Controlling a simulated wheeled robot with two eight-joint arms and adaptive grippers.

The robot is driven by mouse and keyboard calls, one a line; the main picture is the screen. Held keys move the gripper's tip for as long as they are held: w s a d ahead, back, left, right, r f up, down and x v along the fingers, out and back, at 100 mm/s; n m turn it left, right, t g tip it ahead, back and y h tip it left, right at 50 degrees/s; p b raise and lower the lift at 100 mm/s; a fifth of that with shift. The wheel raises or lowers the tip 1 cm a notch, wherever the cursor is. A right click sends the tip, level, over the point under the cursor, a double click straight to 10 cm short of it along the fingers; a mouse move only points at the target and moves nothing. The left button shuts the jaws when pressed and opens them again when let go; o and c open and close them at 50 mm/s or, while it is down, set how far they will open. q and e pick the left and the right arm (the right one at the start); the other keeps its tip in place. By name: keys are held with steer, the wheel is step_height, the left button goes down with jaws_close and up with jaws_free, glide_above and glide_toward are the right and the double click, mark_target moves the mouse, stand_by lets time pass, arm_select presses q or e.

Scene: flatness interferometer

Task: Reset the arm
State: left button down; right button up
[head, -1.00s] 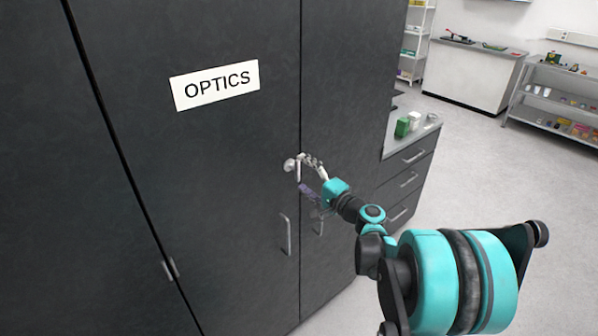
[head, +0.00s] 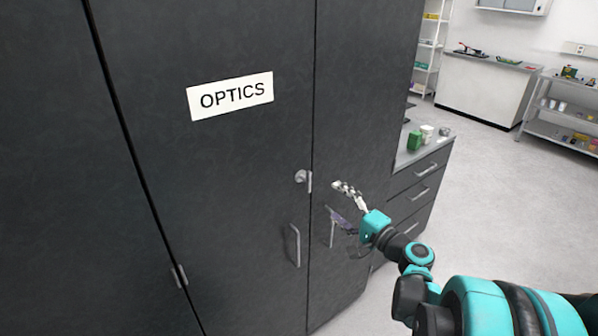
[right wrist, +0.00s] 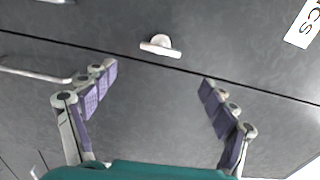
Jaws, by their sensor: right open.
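My right gripper (head: 338,202) is open and empty in front of the dark cabinet's right door, just right of the door seam. Its two purple-padded fingers stand wide apart in the right wrist view (right wrist: 158,90). A silver latch knob (head: 301,177) sits on the OPTICS cabinet door (head: 240,200) near the seam, apart from the fingers. The latch also shows in the right wrist view (right wrist: 160,46), beyond the fingertips. Both doors look shut. My left gripper is not in view.
A bar handle (head: 295,245) is on the left door, and another (head: 332,228) is on the right door behind my gripper. A drawer counter (head: 425,157) with a green box (head: 414,140) stands to the right. Open floor lies beyond it.

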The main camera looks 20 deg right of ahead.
steer(key=s+a+f+n+g, duration=0.3)
steer(key=a, duration=0.5)
steer(key=s+a+f+n+g, duration=0.3)
steer(key=a+n+g, duration=0.1)
steer(key=a, duration=0.3)
steer(key=s+a+f+n+g+h, duration=0.1)
steer(key=s+f+n+h, duration=0.1)
steer(key=s, duration=0.5)
steer(key=s+f+n+g+h, duration=0.2)
steer(key=s+f+n, duration=0.1)
steer(key=s+n, duration=0.2)
steer(key=shift+s+a+f+n+h, duration=0.3)
steer(key=shift+s+a+f, duration=0.05)
steer(key=shift+s, duration=0.75)
